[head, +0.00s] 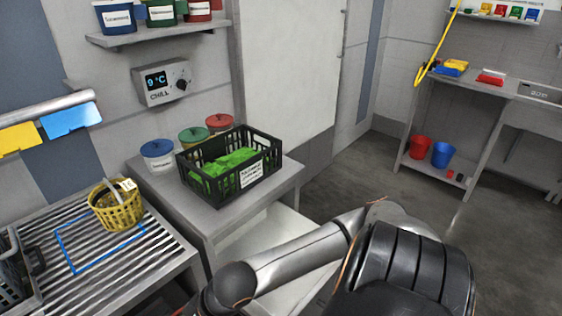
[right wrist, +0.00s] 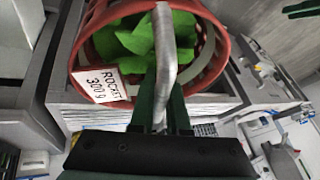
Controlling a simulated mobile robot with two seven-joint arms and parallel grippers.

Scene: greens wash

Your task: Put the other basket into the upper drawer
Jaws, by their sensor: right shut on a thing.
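In the right wrist view my right gripper (right wrist: 162,105) is shut on the grey handle of a red basket (right wrist: 85,55). The basket holds green leaves and has a white label reading "ROCKET 300 g". In the head view my right arm reaches across the lower middle; its gripper and the red basket are out of sight. A white drawer (head: 262,238) stands pulled out from the grey cabinet, partly covered by my arm. A yellow basket (head: 118,212) with a raised handle stands on the ribbed draining surface at left. My left gripper is not in view.
A black crate (head: 208,187) of greens stands on the cabinet top, with several lidded tubs (head: 158,155) behind it. A blue outlined square (head: 84,256) marks the draining surface. A dark basket (head: 14,280) is at the left edge. Open floor (head: 345,180) lies to the right.

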